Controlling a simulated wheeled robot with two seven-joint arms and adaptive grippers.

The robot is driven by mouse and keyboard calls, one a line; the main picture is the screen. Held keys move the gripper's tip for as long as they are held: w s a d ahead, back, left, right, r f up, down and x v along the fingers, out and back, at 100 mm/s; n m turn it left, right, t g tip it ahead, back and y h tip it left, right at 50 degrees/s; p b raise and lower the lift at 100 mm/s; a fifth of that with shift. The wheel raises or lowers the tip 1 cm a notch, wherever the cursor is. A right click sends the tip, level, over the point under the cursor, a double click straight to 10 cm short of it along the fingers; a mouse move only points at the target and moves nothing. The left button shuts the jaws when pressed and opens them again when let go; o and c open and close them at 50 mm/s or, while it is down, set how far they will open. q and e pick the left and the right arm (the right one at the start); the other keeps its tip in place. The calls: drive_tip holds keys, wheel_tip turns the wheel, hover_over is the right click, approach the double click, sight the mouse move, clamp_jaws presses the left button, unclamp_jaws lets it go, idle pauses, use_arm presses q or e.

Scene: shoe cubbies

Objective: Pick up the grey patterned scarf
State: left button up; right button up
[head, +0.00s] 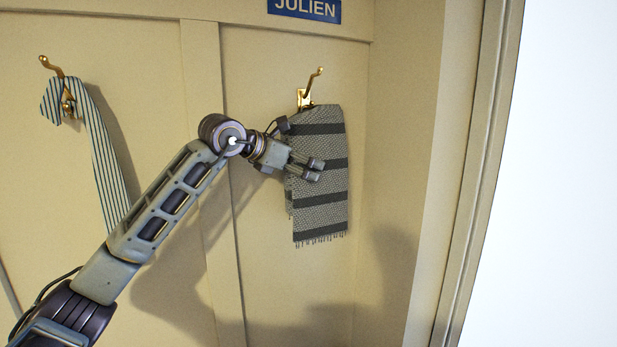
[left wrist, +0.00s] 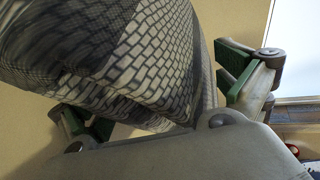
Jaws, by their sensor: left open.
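The grey patterned scarf (head: 320,213), with dark bands and a fringed lower edge, hangs from a brass hook (head: 311,88) on the cubby's back panel. My left gripper (head: 318,170) is at the left part of the scarf, its fingers in front of the cloth in the head view. In the left wrist view the scarf (left wrist: 160,50) fills the space between the two open, green-padded fingers (left wrist: 165,95). I cannot tell whether either finger touches it. My right gripper is not in view.
A blue-striped cloth (head: 103,155) hangs from another brass hook (head: 55,68) at the left. A blue JULIEN name plate (head: 305,10) is above the scarf. The cubby's side wall (head: 412,150) stands close to the right. The panel below the scarf is clear.

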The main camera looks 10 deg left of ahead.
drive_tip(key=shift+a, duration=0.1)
use_arm(q)
drive_tip(key=shift+s, duration=0.1)
drive_tip(key=c, duration=1.3)
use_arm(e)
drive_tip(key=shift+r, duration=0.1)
use_arm(q)
drive_tip(key=s+d+b, duration=0.3)
drive_tip(key=s+d, duration=0.2)
drive_tip(key=s, duration=0.4)
drive_tip(key=s+d+r+b, duration=0.1)
drive_tip(key=s+d+b, duration=0.2)
drive_tip(key=s, duration=0.6)
drive_tip(key=s+d+b, duration=0.2)
drive_tip(key=s+d, duration=0.5)
drive_tip(key=s, duration=0.2)
drive_tip(key=shift+s+d+r+b, duration=0.25)
drive_tip(key=shift+s+d+b, duration=0.05)
drive_tip(key=shift+s+b, duration=0.1)
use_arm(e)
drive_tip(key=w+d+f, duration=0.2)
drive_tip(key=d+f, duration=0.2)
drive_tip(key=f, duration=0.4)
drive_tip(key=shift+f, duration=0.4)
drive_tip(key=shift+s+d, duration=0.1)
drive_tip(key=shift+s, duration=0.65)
